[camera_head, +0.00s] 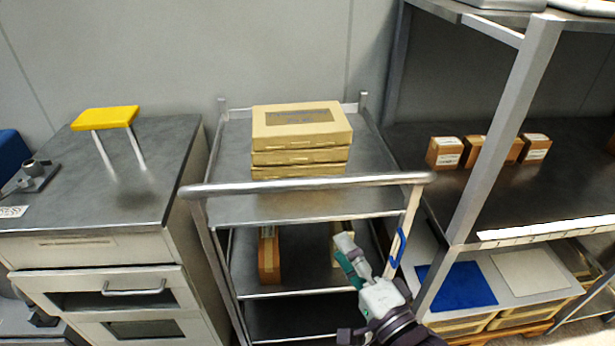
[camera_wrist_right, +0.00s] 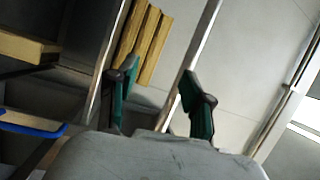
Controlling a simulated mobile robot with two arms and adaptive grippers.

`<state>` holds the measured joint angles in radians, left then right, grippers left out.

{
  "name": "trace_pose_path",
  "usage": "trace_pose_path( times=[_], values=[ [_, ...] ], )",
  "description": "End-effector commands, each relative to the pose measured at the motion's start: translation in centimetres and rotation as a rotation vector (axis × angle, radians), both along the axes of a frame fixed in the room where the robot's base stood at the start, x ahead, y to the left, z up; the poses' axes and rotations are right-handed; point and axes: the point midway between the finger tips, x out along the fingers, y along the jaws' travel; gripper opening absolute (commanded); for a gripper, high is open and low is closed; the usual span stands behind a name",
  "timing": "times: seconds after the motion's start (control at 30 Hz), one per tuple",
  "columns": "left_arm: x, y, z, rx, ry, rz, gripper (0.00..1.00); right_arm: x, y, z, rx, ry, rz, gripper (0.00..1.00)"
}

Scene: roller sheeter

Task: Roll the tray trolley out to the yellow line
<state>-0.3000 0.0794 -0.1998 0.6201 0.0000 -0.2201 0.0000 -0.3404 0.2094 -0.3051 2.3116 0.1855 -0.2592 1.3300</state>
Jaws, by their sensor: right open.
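The tray trolley is a steel cart with a horizontal push handle (camera_head: 305,187) across its near side and several shelves. Its top shelf (camera_head: 240,150) carries a stack of tan boxes (camera_head: 302,125), which also shows in the right wrist view (camera_wrist_right: 145,48). My right gripper (camera_head: 350,258) is open and empty, below the handle near the trolley's right post. In the right wrist view its green fingers (camera_wrist_right: 160,98) stand apart, with a metal bar (camera_wrist_right: 198,45) appearing between them; I cannot tell its depth. My left gripper and the yellow line are out of view.
A grey-topped cabinet (camera_head: 60,215) with drawers stands close on the trolley's left. A steel rack (camera_head: 500,130) with small cartons (camera_head: 445,152) stands close on its right. A wall is behind. Lower trolley shelves hold a brown box (camera_head: 268,256) and another box.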

Motion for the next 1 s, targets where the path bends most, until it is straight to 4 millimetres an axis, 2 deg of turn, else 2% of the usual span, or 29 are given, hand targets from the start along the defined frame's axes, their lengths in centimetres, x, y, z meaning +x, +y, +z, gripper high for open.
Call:
trace_pose_path(
  times=[0.03, 0.1, 0.27, 0.37, 0.8, 1.0],
  values=[
    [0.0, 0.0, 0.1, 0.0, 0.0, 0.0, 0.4, -0.7, 0.1, 2.2, 0.043, -0.023, 0.013, 0.51],
    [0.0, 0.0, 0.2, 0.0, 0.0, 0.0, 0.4, -1.2, 0.2, 3.9, 0.084, -0.04, 0.025, 0.51],
    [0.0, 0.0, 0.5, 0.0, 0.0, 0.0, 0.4, -0.8, 0.5, 5.1, 0.111, -0.05, 0.032, 0.51],
    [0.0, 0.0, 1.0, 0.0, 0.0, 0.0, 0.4, 0.5, 1.1, 5.5, 0.111, -0.052, 0.032, 0.51],
    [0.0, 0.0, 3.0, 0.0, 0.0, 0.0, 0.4, 8.5, 4.8, 7.0, 0.105, -0.051, 0.032, 0.51],
    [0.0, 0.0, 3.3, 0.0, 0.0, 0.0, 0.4, 10.4, 5.7, 7.2, 0.105, -0.05, 0.032, 0.51]
  ],
)
